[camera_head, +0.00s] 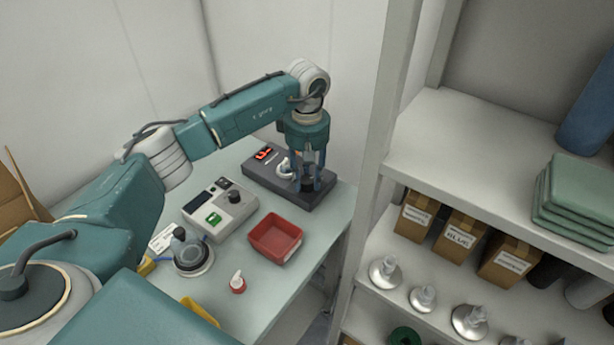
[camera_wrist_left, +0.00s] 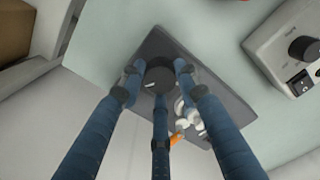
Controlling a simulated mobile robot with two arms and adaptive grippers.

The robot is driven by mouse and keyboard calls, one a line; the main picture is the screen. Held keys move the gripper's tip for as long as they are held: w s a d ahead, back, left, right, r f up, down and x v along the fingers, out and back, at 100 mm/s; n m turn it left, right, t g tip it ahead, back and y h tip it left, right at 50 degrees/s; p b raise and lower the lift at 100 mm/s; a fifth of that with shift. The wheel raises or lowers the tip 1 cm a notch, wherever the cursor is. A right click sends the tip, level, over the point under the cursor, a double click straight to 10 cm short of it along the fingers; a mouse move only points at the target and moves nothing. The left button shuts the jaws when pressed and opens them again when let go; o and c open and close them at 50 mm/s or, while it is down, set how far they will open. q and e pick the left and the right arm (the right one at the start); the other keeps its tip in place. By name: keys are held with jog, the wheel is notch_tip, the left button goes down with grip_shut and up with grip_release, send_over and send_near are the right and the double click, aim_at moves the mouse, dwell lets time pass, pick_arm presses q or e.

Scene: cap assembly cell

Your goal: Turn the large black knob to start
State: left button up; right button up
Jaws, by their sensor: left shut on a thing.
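The large black knob (camera_wrist_left: 159,78) sits near one end of a dark grey device (camera_head: 259,178) at the back right of the table. A white line marks its top. My left gripper (camera_head: 308,186) points down over the knob, and in the left wrist view its three blue fingers (camera_wrist_left: 159,86) are closed around the knob's sides. In the head view the fingers partly hide the knob (camera_head: 308,188). My right gripper is not in view.
A light grey box with a smaller black knob (camera_head: 235,196) and a green button stands left of the device. A red tray (camera_head: 275,238), a round glass-topped item (camera_head: 190,250) and a small red-and-white part (camera_head: 238,283) are on the table. A loaded shelf (camera_head: 465,150) stands close at right.

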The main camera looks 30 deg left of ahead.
pick_arm(q)
jog(key=shift+n, duration=0.5)
jog(key=shift+a+n+b, duration=0.1)
jog(key=shift+n+b, duration=0.55)
jog(key=shift+n, duration=0.35)
jog(key=n+b, duration=0.1)
jog(key=n, duration=0.1)
jog(key=shift+n, duration=0.4)
jog(key=n+b, duration=0.1)
jog(key=n, duration=1.1)
jog(key=shift+n+b, duration=0.3)
jog(key=n, duration=0.5)
jog(key=shift+r+n, duration=0.1)
jog(key=shift+n, duration=0.3)
jog(key=o, duration=1.1)
